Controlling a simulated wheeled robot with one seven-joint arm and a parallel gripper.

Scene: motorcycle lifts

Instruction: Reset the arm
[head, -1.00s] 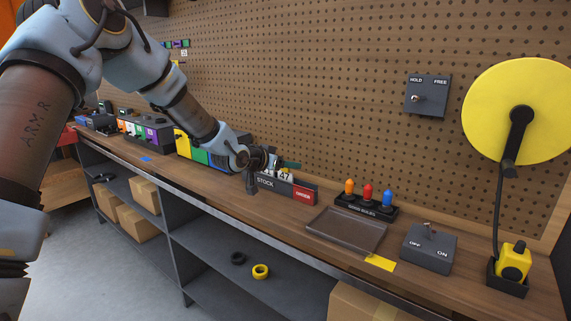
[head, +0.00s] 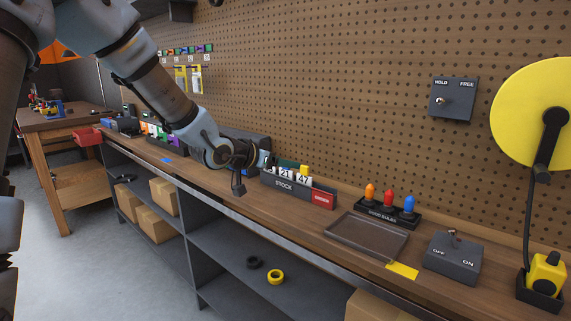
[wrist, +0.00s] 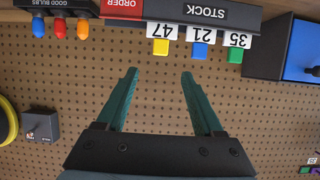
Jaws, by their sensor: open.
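My arm reaches in from the upper left of the head view, over the workbench (head: 300,225). My gripper (wrist: 160,73) is open in the wrist view, with two green fingers apart and nothing between them. In the head view the gripper's fingers are mostly hidden behind my wrist, beside the stock rack (head: 284,186). The stock rack (wrist: 205,12) appears upside down in the wrist view, beyond the fingertips. Its cards read 47, 21 and 35, with yellow (wrist: 161,47), blue (wrist: 200,50) and green (wrist: 235,55) tabs.
Right of the rack are a good-bulbs holder (head: 383,215), a shallow tray (head: 340,238), an OFF/ON switch box (head: 452,258) and a yellow plug (head: 546,272). A HOLD/FREE switch (head: 453,98) and yellow disc (head: 518,105) are on the pegboard (head: 340,80). Bins line the bench's left part.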

